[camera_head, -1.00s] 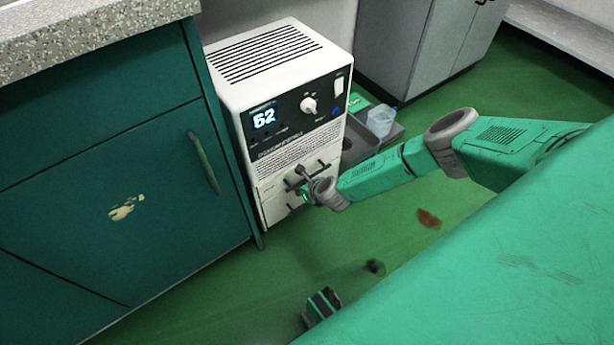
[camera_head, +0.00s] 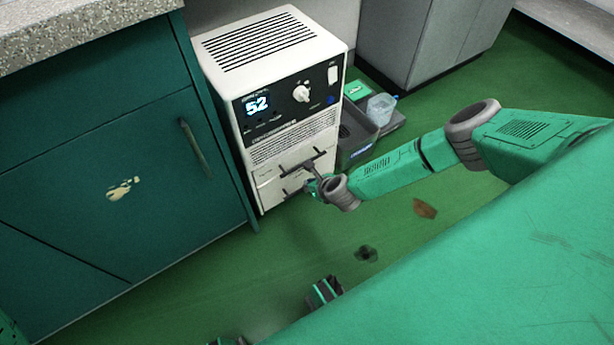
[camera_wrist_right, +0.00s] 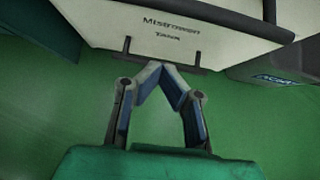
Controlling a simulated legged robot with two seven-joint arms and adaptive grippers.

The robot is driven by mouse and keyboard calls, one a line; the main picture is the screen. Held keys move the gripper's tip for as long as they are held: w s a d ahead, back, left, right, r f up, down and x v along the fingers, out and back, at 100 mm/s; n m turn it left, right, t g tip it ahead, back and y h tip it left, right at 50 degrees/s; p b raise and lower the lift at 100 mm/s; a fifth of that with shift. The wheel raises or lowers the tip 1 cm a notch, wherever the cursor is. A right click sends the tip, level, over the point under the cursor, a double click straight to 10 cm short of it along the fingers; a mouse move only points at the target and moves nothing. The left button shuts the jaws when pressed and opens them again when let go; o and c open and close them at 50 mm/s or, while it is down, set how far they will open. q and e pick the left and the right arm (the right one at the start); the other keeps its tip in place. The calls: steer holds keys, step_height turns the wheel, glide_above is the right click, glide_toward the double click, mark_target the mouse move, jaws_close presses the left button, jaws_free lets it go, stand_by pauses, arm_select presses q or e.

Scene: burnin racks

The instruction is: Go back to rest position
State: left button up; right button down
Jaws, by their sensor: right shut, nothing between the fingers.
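My right gripper (camera_head: 314,186) is in front of the lower front of a white machine, close to its dark handles. In the right wrist view my right gripper (camera_wrist_right: 163,70) has its fingertips together and nothing between them. The tips are just below a dark bar handle (camera_wrist_right: 165,63) on the pale front panel; I cannot tell whether they touch it. The white machine (camera_head: 240,85) has a lit display reading 52, a knob and dark handles. My left gripper is not in view.
A teal cabinet (camera_head: 100,200) with a speckled worktop (camera_head: 80,25) stands at the left. A dark bin (camera_head: 357,135) and a clear container (camera_head: 381,107) sit right of the machine. A grey cabinet (camera_head: 425,40) stands behind. The green floor (camera_head: 230,290) has stains and open room.

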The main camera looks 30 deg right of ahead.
steer(key=shift+a+p+v, duration=0.25)
steer(key=shift+p+v, duration=0.75)
steer(key=shift+v, duration=1.95)
steer(key=s+a+r+n+g+y, duration=0.1)
steer(key=s+a+r+n+y, duration=0.15)
steer(key=s+a+n, duration=0.35)
steer(key=s+a+r+n+g+y, duration=0.1)
steer(key=s+a+r+n+g, duration=0.15)
steer(key=a+n, duration=0.45)
steer(key=s+a+r+n+g+y, duration=0.1)
steer(key=s+a+r+n+y, duration=0.2)
steer(key=a, duration=0.6)
steer(key=s+d+r+n+g+h, duration=0.35)
steer(key=s+d+n, duration=0.55)
steer(key=s+n, duration=0.3)
steer(key=s+d+r+n+h, duration=0.1)
steer(key=d+r+n+h, duration=0.1)
steer(key=d+r+n, duration=0.35)
steer(key=s+d+r+n+h, duration=0.2)
steer(key=d+r, duration=0.1)
steer(key=d, duration=0.5)
arm_select(q)
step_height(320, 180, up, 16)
steer(key=p, duration=1.3)
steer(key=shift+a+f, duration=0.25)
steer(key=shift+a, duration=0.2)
arm_select(e)
step_height(320, 180, up, 12)
steer(key=shift+a+f, duration=0.2)
